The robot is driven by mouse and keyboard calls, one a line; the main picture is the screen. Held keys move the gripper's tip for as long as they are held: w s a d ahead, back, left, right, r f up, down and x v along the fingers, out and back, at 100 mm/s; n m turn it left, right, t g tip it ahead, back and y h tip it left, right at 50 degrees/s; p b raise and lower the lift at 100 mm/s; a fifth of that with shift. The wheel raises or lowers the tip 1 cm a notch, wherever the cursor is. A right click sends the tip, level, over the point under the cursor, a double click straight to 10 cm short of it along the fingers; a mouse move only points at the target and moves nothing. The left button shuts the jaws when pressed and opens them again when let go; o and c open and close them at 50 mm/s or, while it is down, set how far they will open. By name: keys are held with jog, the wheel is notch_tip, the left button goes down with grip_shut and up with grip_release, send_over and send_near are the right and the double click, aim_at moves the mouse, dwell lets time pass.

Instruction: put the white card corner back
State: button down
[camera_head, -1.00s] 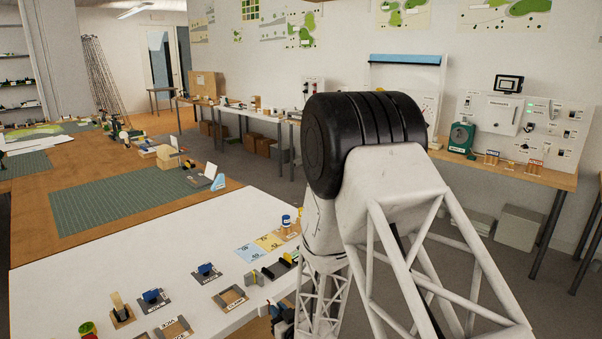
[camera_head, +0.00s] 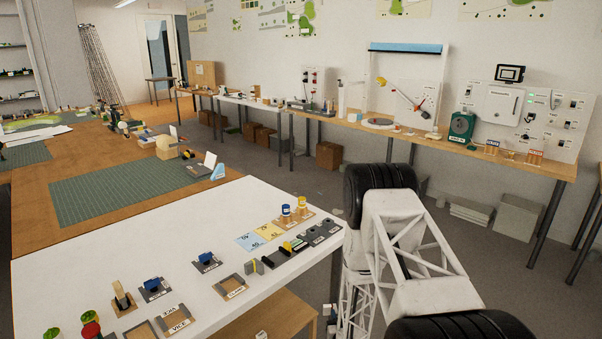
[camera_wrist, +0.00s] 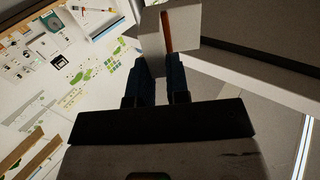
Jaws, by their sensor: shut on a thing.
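My gripper (camera_wrist: 158,72) shows in the wrist view with its two dark fingers shut on a pale, angular white piece, which looks like the white card corner (camera_wrist: 186,28). A narrow orange-brown strip (camera_wrist: 166,32) shows across the piece. The piece is held beyond the fingertips, in the air, with wall and floor behind it. Its lower part is hidden between the fingers. In the head view my arm stands at the right of the white table, and I cannot make out the gripper or the held piece there.
The white table (camera_head: 120,245) carries a wooden frame (camera_head: 232,287), blue-topped pieces (camera_head: 153,287), coloured cards (camera_head: 268,231) and small blue and yellow jars (camera_head: 302,206). A green mat (camera_head: 125,190) lies beyond, with an upright white panel (camera_head: 210,159) at its right end. A wall bench (camera_head: 450,152) holds apparatus.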

jog(key=d+f+m+h, duration=0.1)
jog(key=d+f, duration=0.3)
jog(key=d, duration=0.1)
jog(key=shift+w+f+h, duration=0.15)
jog(key=shift+f+h, duration=0.2)
jog(key=shift+h, duration=0.05)
jog(key=shift+r, duration=0.1)
dwell(4.5)
jog(key=s+a+r+n+g+y, duration=0.2)
jog(key=s+a+r+n+y, duration=0.2)
jog(key=a+r, duration=1.1)
jog(key=s+a+r+n+g+y, duration=0.3)
jog(key=s+a+r+y, duration=0.5)
jog(key=s+a+r, duration=0.5)
jog(key=a+r+n, duration=0.1)
jog(key=a+r, duration=0.1)
jog(key=a, duration=0.1)
jog(key=shift+n+y, duration=0.4)
